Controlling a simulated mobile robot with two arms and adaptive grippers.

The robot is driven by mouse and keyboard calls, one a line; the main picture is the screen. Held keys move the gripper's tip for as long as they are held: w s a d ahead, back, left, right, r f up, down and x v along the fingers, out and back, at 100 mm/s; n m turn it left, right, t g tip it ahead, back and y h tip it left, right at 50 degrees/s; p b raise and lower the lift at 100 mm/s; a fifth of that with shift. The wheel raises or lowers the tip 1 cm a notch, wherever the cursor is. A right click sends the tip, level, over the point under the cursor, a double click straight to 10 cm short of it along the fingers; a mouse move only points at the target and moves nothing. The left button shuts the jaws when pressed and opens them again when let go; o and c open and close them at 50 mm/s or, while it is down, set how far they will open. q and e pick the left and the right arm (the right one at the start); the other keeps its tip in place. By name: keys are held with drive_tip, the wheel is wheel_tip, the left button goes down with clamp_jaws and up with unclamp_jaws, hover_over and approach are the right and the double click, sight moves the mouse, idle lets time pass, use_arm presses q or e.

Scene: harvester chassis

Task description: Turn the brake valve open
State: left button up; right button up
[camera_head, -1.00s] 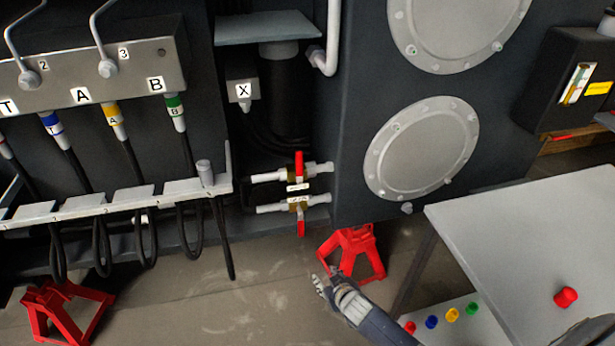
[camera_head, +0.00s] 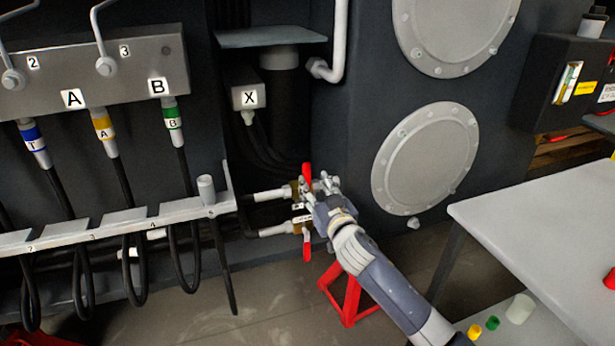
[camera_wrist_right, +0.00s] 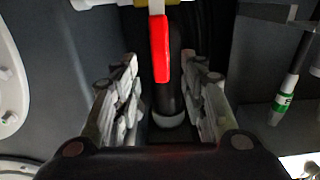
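Two small brass valves with red lever handles sit one above the other between white hose fittings. The upper handle (camera_head: 307,174) points up and the lower handle (camera_head: 307,247) points down. Their small labels (camera_head: 302,219) are too small to read. My right gripper (camera_head: 322,188) is at the valves, just right of the upper handle, covering their right-hand fittings. In the right wrist view my right gripper (camera_wrist_right: 163,95) is open, with a red handle (camera_wrist_right: 160,48) ahead, in line with the gap between its fingers. Contact is not visible. My left gripper is not in view.
A hose rack (camera_head: 120,226) stands left of the valves, with hanging black hoses. A dark chassis wall with round grey covers (camera_head: 427,158) is on the right. A red jack stand (camera_head: 342,297) is below, and a grey table (camera_head: 540,225) stands at the lower right.

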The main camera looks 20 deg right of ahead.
sight(307, 175)
drive_tip(key=w+b, duration=0.1)
drive_tip(key=w, duration=0.5)
drive_tip(key=shift+w+a, duration=0.15)
drive_tip(key=shift+w, duration=0.2)
clamp_jaws()
